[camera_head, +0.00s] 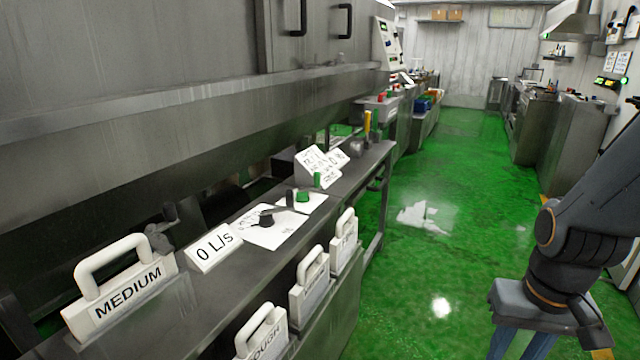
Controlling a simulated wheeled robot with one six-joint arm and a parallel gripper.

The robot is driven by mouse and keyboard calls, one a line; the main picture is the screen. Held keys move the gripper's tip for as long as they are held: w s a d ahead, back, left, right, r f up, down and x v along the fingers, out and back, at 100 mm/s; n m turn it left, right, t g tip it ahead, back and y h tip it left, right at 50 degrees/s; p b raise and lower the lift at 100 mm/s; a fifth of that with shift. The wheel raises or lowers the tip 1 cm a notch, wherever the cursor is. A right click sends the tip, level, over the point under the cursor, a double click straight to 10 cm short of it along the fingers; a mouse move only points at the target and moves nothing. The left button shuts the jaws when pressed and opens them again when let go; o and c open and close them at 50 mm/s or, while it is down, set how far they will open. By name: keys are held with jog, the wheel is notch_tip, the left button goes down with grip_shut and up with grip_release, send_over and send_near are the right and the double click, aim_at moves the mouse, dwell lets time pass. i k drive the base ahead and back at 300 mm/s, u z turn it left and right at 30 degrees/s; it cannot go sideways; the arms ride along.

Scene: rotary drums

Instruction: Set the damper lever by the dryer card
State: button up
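A white plate (272,238) on the steel ledge carries a black lever or knob (266,217); its markings are too small to read. Behind it, a second white plate (313,203) has a black post (290,197) and a green knob (303,196). I cannot tell which is the damper lever. A white card (312,166) with black writing stands farther along the ledge; its text is not legible, and I cannot tell if it is the dryer card. My gripper (520,347) is at the bottom right, over the green floor, well apart from the ledge. Its fingertips are cut off.
A handled "MEDIUM" plate (125,290) and a "0 L/s" sign (214,247) stand on the ledge (190,305). More handled plates (310,282) hang on its front. A large steel drum housing (150,110) rises behind. The green floor (440,220) is clear.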

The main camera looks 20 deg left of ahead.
aim_at(266, 220)
jog(key=u, duration=0.05)
jog(key=i, duration=0.6)
jog(key=u, duration=0.6)
jog(key=i, duration=0.45)
jog(key=u, duration=0.45)
